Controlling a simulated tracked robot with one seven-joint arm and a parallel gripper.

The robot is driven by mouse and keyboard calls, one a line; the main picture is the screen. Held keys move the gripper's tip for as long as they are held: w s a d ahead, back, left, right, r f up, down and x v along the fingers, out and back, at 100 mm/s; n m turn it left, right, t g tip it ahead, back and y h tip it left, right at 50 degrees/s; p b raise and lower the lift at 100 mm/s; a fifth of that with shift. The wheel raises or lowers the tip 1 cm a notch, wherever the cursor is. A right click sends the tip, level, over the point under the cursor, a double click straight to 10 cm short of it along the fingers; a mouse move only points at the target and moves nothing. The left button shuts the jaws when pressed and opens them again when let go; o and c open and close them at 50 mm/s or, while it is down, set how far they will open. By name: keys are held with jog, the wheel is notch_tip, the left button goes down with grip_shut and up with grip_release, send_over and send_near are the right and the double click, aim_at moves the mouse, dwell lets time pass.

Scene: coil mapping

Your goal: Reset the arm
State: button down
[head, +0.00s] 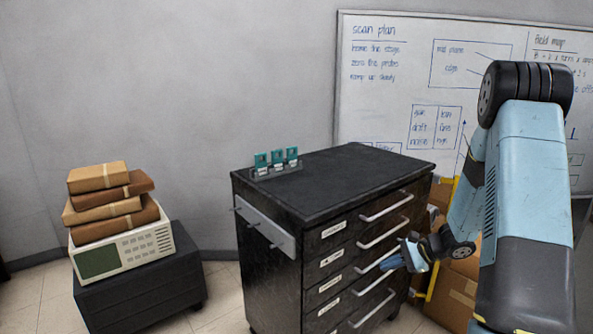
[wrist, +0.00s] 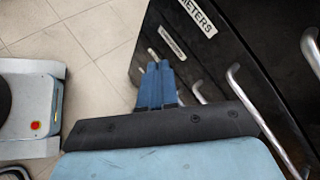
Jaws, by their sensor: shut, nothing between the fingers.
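My gripper (head: 391,263) is at the end of my blue and black arm, in front of the drawer fronts of the black cabinet (head: 345,180) in the head view. In the wrist view its two blue fingers (wrist: 157,84) lie side by side, shut with nothing between them. The cabinet's drawer fronts and silver handles (wrist: 265,125) are just beyond and to the right of the fingers there. I cannot tell whether the gripper touches the cabinet.
Cardboard boxes (head: 455,295) stand behind my arm.

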jog(key=s+a+r+n+g+h, duration=0.1)
jog(key=s+a+r+n+h, duration=0.2)
jog(key=s+r, duration=0.5)
jog(key=s+a+r+n+g+h, duration=0.1)
jog(key=s+a+r+n, duration=0.3)
jog(key=r, duration=0.7)
jog(key=s+d+r+n+t+h, duration=0.1)
jog(key=s+r+n+t+h, duration=0.1)
jog(key=s+r, duration=0.4)
jog(key=s+d+r+n+t+h, duration=0.1)
jog(key=s+r+n+h, duration=0.3)
jog(key=s, duration=0.7)
notch_tip(320, 180, up, 3)
jog(key=shift+s+d+f+n+t+h, duration=0.2)
jog(key=shift+s+n+t+h, duration=0.15)
jog(key=shift+n+t, duration=0.4)
